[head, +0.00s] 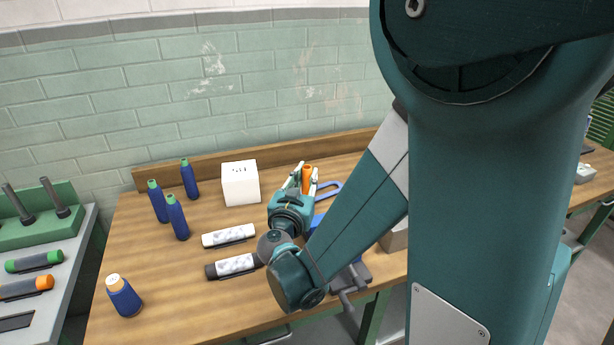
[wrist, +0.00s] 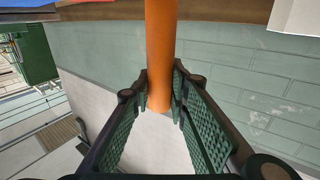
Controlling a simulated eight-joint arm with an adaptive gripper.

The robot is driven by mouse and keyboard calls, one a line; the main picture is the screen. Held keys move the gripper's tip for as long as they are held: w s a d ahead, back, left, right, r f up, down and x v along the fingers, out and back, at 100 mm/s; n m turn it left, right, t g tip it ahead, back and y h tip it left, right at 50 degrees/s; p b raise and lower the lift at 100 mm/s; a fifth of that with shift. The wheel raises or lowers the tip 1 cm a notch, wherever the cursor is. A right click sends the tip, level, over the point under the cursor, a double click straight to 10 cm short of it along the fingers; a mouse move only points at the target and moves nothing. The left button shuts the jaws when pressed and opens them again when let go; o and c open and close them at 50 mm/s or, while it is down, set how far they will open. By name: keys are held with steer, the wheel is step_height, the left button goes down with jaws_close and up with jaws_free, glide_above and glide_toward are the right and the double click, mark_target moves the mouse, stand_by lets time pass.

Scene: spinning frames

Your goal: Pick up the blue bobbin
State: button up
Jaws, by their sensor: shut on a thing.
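My gripper (head: 304,181) is shut on an orange cylinder (head: 307,171), held above the right part of the bench. In the wrist view the orange cylinder (wrist: 161,55) passes between the two ribbed green fingers. Another blue bobbin (head: 124,298) with a pale orange top stands at the front left. My gripper is apart from all of these.
A white box (head: 240,184) stands near the back of the wooden bench (head: 150,262). Two white-and-dark rolls (head: 229,236) lie left of my wrist. A blue frame (head: 326,191) is beside my gripper. A grey side table (head: 60,318) with a green rack (head: 45,228) stands left.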

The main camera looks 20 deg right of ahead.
steer(key=o, duration=0.8)
steer(key=shift+o, duration=0.2)
steer(key=shift+r, duration=0.15)
steer(key=p+v, duration=0.2)
steer(key=v, duration=1)
steer(key=shift+o, duration=0.7)
